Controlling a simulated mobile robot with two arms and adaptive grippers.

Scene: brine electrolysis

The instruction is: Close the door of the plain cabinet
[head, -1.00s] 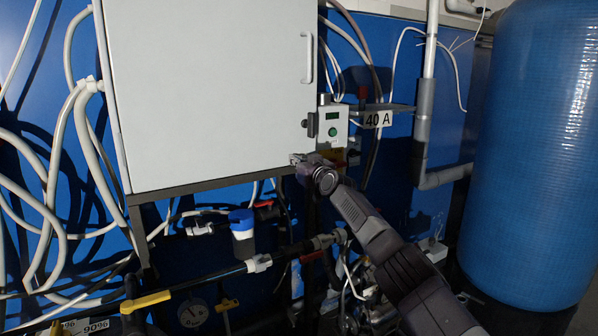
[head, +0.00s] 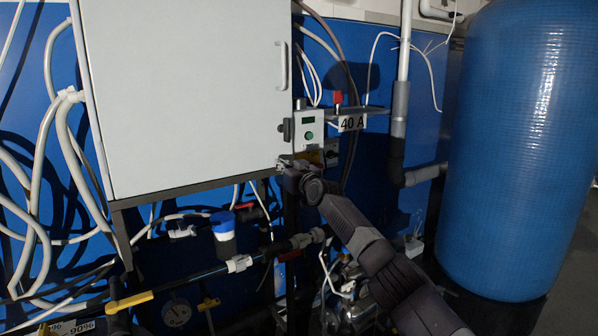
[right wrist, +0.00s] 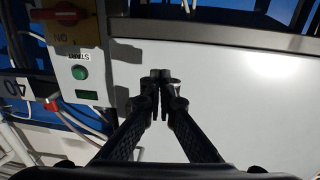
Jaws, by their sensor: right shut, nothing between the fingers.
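The plain cabinet is a white box with a flat door (head: 185,90) and a light vertical handle (head: 282,65) near the door's right side. The door faces me and looks flush with the cabinet, though a small gap cannot be ruled out. My right gripper (head: 281,165) is at the door's lower right corner. In the right wrist view its two fingertips (right wrist: 159,80) are together and empty, in front of the white door panel (right wrist: 245,100). I cannot tell whether they touch it. My left gripper is not in view.
A small control box (head: 309,130) with a green button stands right of the cabinet, close to my right gripper. Hoses and valves crowd below and left.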

